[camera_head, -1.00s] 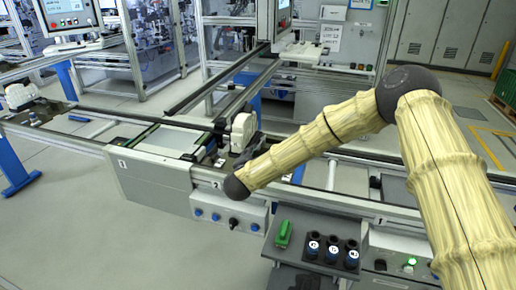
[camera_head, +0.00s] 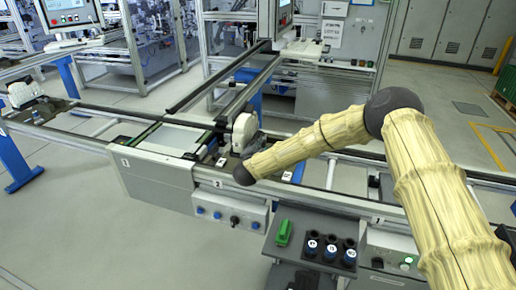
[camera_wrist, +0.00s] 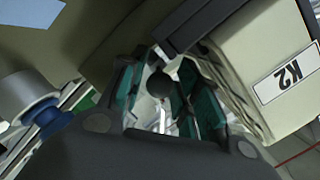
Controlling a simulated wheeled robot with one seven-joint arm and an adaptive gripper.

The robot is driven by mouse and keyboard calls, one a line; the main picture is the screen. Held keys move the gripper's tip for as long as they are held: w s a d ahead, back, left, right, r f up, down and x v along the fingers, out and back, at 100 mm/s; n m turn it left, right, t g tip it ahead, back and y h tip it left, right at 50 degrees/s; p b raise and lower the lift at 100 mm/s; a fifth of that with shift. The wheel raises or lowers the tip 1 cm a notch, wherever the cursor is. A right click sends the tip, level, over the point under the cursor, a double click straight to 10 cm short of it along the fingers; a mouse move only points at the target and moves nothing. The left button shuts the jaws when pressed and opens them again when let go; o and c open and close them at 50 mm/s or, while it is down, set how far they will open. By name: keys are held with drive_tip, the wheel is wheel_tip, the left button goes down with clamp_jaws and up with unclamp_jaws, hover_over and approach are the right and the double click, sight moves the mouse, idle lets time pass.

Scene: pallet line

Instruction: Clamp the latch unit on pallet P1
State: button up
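In the wrist view my gripper (camera_wrist: 165,105) has its teal-padded fingers apart. A dark ball-ended knob (camera_wrist: 187,72) shows at the gap between them; I see no contact with it. A pale block labelled K2 (camera_wrist: 245,65) lies to the right of the fingers. In the head view a white latch unit (camera_head: 245,130) stands on the conveyor, just beyond the end of my arm. My wrist hides most of my gripper there. I cannot read a P1 mark on any pallet.
Another white unit (camera_head: 25,94) stands on the line at far left. A grey holder with several dark cups (camera_head: 330,248) and a green object (camera_head: 284,232) are in front of the conveyor. A control box (camera_head: 232,212) hangs below the rail. A wide cylinder (camera_wrist: 30,95) is left of my gripper.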

clamp_jaws()
drive_tip(key=shift+d, duration=0.1)
drive_tip(key=n+y+b, duration=0.1)
drive_tip(key=d+n+y+b, duration=0.1)
drive_tip(key=b, duration=0.1)
drive_tip(key=shift+s+d+f+y, duration=0.1)
drive_tip(key=shift+d+f+y, duration=0.15)
drive_tip(key=shift+y, duration=0.15)
drive_tip(key=n+y+b, duration=0.1)
drive_tip(key=b, duration=0.1)
drive_tip(key=d+n+y+b, duration=0.1)
drive_tip(key=y+b, duration=0.1)
drive_tip(key=shift+d+r, duration=0.2)
drive_tip(key=shift+r, duration=0.05)
drive_tip(key=shift+s, duration=0.1)
drive_tip(key=shift+n, duration=0.3)
unclamp_jaws()
